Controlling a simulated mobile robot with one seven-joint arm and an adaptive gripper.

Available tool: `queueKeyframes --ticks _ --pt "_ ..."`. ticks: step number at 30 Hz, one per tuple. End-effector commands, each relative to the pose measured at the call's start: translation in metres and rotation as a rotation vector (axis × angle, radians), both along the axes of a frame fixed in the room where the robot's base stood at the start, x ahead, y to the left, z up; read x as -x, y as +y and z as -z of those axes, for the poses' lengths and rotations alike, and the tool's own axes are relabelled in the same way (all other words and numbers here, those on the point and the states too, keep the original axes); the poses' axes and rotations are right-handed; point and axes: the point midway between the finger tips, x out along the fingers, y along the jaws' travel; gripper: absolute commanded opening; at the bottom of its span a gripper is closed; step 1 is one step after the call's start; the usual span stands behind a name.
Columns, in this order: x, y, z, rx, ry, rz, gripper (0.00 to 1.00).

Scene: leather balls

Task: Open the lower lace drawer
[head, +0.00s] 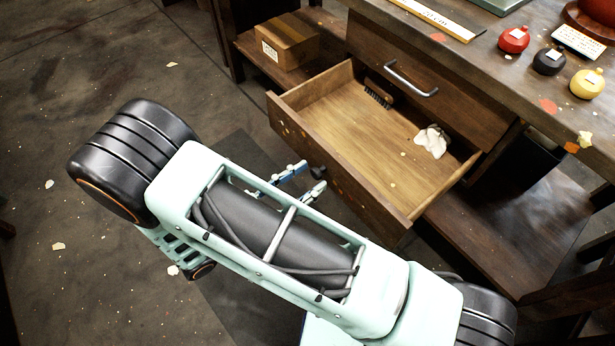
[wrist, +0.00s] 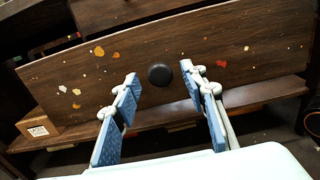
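The lower drawer (head: 345,150) is pulled well out of the wooden workbench; its pale wooden inside shows in the head view. A dark brush (head: 378,95) and a crumpled white cloth (head: 432,140) lie in it. In the wrist view the drawer front (wrist: 255,67) faces me, spotted with paint, with a round black knob (wrist: 160,75) at its middle. The knob also shows in the head view (head: 318,172). My gripper (wrist: 160,88) is open, its blue-padded fingers apart on either side of the knob in the picture, with no visible contact. In the head view my arm hides part of the gripper.
The upper drawer with a metal bar handle (head: 410,80) is shut. A cardboard box (head: 287,42) sits on a shelf to the left. Red (head: 514,39), black (head: 549,61) and yellow (head: 587,83) balls stand on the bench top. Floor at the left is mostly clear.

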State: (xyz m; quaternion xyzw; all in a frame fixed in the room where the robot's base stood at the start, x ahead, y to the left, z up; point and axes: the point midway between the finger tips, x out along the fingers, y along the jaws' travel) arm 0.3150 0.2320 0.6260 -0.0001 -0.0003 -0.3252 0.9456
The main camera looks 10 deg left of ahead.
Motion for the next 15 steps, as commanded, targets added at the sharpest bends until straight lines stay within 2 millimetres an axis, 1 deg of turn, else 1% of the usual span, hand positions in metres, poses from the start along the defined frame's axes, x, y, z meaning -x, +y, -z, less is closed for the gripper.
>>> queueKeyframes --ticks 5,12,15 --pt "0.025 0.020 0.001 -0.003 0.001 -0.004 0.40" --pt "0.065 0.051 0.001 -0.003 0.001 -0.002 0.40" --pt "0.077 0.060 0.001 -0.001 0.002 -0.003 0.40"
